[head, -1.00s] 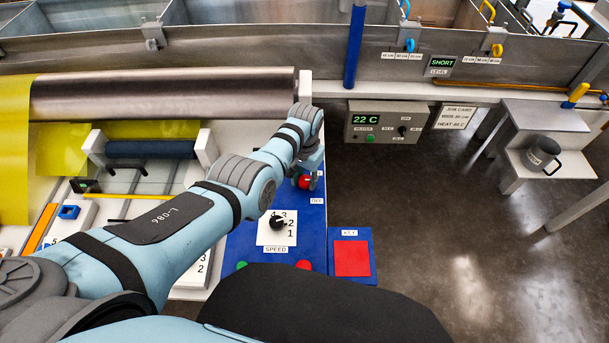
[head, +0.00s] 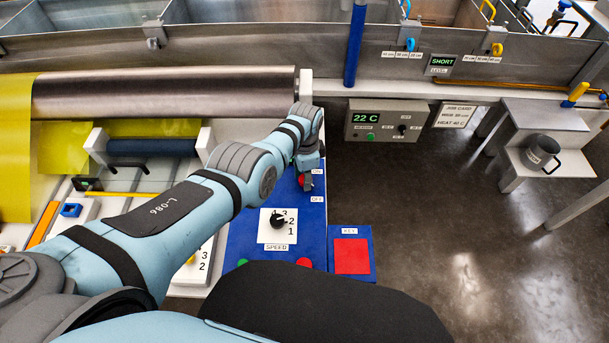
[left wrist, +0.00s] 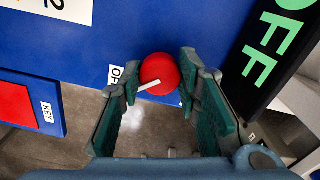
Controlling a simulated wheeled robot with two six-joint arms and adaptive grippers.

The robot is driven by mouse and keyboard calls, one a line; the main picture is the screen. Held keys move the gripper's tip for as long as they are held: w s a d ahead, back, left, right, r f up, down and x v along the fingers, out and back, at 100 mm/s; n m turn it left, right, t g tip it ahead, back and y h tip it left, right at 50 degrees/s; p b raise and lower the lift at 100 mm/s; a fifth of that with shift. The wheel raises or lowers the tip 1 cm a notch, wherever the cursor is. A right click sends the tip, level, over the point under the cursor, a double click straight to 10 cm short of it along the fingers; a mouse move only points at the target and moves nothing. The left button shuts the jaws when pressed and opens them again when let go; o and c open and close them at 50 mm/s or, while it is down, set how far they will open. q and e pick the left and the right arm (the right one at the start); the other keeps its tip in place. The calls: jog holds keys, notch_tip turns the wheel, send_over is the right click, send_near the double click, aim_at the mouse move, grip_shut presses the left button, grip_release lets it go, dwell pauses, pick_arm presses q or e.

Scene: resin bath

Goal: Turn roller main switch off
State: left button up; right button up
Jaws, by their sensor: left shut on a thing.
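The roller main switch has a red ball knob (left wrist: 160,75) with a white stripe, on the blue control panel (left wrist: 140,30). In the head view only a bit of red shows at my left gripper (head: 307,184), beside the small ON and OFF labels at the panel's right edge. In the left wrist view the fingers of my left gripper (left wrist: 163,100) are closed on the red knob from both sides. A dark sign (left wrist: 268,45) with green OFF letters stands at the right of that view. The lever under the knob is hidden. My right gripper is not in view.
The metal roller (head: 165,95) and yellow sheet (head: 15,150) are at the left. A heater box (head: 385,121) stands beyond.

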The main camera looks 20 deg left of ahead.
pick_arm(q)
jog(key=shift+w, duration=0.1)
dwell(0.4)
jog(key=o, duration=1.1)
jog(key=shift+o, duration=0.2)
notch_tip(320, 180, up, 12)
